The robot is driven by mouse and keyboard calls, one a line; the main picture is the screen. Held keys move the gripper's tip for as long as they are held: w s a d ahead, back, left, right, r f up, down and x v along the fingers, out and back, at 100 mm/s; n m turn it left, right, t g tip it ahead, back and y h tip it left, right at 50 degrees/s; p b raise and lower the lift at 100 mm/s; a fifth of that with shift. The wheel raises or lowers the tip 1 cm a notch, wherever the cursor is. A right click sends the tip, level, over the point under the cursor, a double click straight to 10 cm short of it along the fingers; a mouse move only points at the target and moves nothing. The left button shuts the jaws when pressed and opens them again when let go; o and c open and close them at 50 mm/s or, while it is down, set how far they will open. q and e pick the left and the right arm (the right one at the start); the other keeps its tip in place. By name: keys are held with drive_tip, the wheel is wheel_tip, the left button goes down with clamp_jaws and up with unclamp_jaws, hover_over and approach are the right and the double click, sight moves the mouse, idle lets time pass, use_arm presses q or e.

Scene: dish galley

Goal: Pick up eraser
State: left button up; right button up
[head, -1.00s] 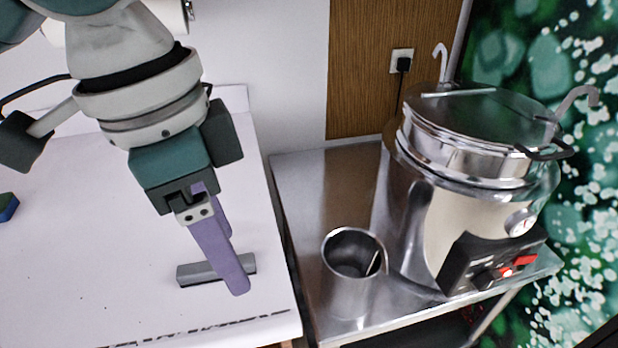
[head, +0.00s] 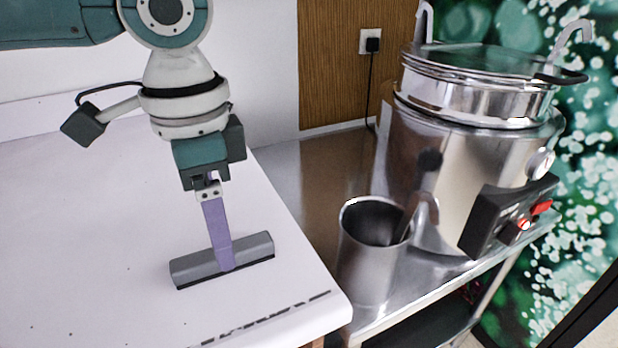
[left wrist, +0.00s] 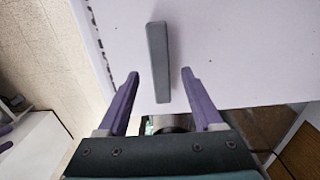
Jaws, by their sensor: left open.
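The eraser is a grey bar (head: 188,266) lying on the white table in the head view. It also shows in the left wrist view (left wrist: 158,60), lying lengthwise between and ahead of the two fingers. My left gripper (head: 226,268) points down at the eraser in the head view, its purple finger covering part of the bar's middle. In the left wrist view the purple fingers (left wrist: 160,75) are apart, one on each side of the bar, with gaps between them and it. My right gripper is not in these views.
The white table (head: 80,250) is mostly clear around the eraser, with dark marks along its front edge. To the right, a steel counter (head: 310,180) holds a metal cup (head: 365,265) with a utensil and a large lidded steel pot (head: 470,150). An outlet (head: 370,41) is on the wall.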

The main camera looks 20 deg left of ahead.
use_arm(q)
wheel_tip(320, 180, down, 3)
drive_tip(key=shift+r, duration=0.2)
clamp_jaws()
idle(0.4)
